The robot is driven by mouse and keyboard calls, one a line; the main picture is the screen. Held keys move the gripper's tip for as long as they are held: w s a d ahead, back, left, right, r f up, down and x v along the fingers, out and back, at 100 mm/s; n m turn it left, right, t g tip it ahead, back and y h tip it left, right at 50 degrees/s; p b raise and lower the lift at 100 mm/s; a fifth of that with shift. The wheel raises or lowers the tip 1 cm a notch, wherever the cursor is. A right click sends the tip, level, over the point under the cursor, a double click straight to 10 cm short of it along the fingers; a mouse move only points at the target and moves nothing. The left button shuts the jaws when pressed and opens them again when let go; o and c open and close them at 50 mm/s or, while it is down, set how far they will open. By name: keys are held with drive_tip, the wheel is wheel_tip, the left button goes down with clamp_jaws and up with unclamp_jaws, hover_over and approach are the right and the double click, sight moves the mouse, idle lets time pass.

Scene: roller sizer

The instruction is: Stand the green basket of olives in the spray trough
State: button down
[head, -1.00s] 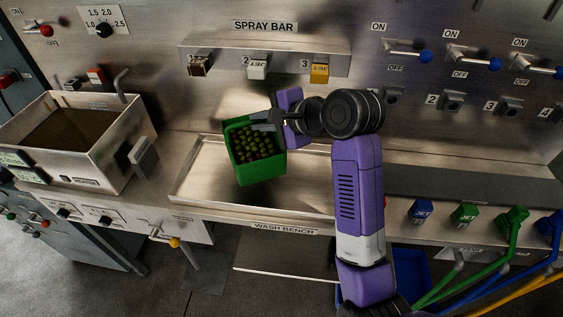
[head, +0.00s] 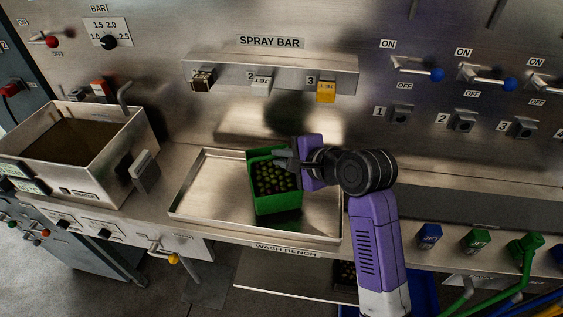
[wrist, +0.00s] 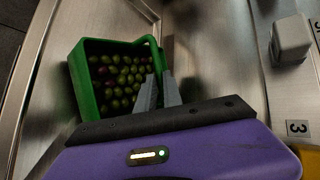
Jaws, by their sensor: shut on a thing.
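The green basket (head: 277,204) is full of olives (head: 272,180) and is upright within the outline of the spray trough, a shallow metal tray (head: 205,190) under the spray bar. My gripper (head: 285,158) is shut on the basket's upper rim at its back right side. In the wrist view the basket (wrist: 88,95) shows at left, with my gripper's fingers (wrist: 160,90) at its edge. The basket's underside is hidden, so I cannot tell for certain whether it touches the trough floor.
The spray bar (head: 270,72) with several numbered nozzles hangs above the trough. A metal tank (head: 75,150) stands at left. Levers with blue knobs (head: 437,74) are on the right wall. Bare trough floor lies left of the basket.

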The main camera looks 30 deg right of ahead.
drive_tip(key=shift+f, duration=0.85)
drive_tip(key=c, duration=1.9)
unclamp_jaws()
drive_tip(key=shift+f, duration=0.2)
drive_tip(key=o, duration=0.4)
drive_tip(key=shift+s+r, duration=0.1)
drive_tip(key=shift+r, duration=0.1)
drive_tip(key=v, duration=1.1)
drive_tip(key=shift+s+r, duration=0.2)
drive_tip(key=shift+s, duration=0.15)
drive_tip(key=shift+d, duration=0.15)
